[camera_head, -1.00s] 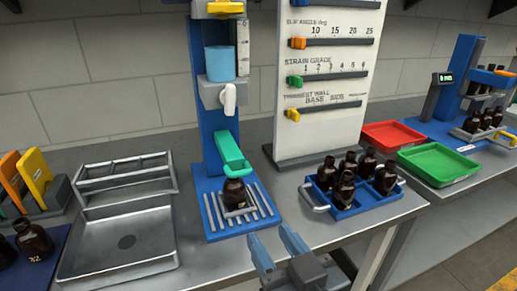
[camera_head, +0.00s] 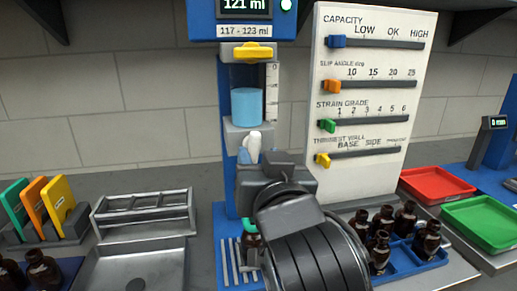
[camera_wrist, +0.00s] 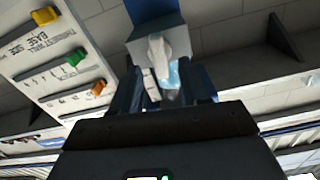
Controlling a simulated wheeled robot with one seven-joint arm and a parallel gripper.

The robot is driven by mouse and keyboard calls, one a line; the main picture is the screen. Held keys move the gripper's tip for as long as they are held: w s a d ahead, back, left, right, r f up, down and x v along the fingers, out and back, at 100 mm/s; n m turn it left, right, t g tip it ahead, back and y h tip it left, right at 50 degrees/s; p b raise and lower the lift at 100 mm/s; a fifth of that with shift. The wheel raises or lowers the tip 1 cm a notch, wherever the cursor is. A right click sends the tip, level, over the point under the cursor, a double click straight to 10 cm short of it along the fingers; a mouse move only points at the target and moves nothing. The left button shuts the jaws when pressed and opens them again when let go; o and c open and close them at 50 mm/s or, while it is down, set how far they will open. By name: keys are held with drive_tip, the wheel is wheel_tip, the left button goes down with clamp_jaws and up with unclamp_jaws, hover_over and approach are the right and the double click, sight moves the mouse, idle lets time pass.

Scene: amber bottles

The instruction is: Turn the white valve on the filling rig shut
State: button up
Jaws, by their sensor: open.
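The white valve (camera_head: 254,141) is on the grey block under the clear tank of blue liquid (camera_head: 247,106) on the blue filling rig. Its lower part is hidden by my gripper (camera_head: 256,158) in the head view. In the wrist view the white valve (camera_wrist: 157,54) hangs lengthwise, its lower end toward the space between the fingers. My gripper (camera_wrist: 160,84) is open, one finger to each side of the valve. I cannot tell whether either finger touches it. The rig's display (camera_head: 245,6) reads 121 ml, above a label reading 117 - 123 ml.
A yellow lever (camera_head: 252,51) sits above the tank. A white slider board (camera_head: 370,100) stands close on the right. Brown bottles (camera_head: 380,250) in a blue crate are at lower right, beyond my arm. Metal racks and a tray (camera_head: 140,265) are on the left. My arm hides most of the rig's base.

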sight(253, 147)
drive_tip(key=shift+x, duration=1.4)
drive_tip(key=shift+c, duration=0.3)
clamp_jaws()
